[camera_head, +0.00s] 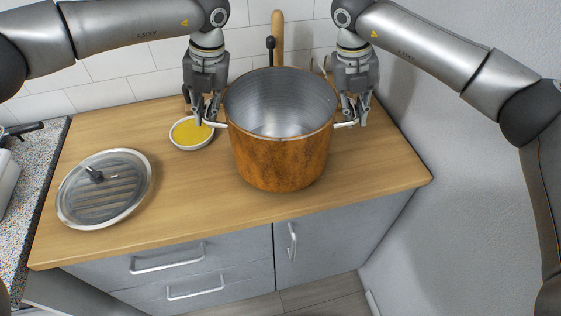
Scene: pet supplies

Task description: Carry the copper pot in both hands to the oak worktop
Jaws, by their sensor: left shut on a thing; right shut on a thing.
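The copper pot (278,160) is upright, open and without a lid, with a bare silver inside. It is over the right part of the oak worktop (200,195); I cannot tell whether its base touches the wood. My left gripper (208,122) is shut on the pot's left handle. My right gripper (354,122) is shut on the pot's right handle. The fingers partly hide both handles.
A glass lid (104,188) lies on the worktop at the left. A small white bowl with yellow contents (191,132) stands just left of the pot. A wooden utensil (277,38) shows behind the pot. A grey wall (480,210) rises at the right.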

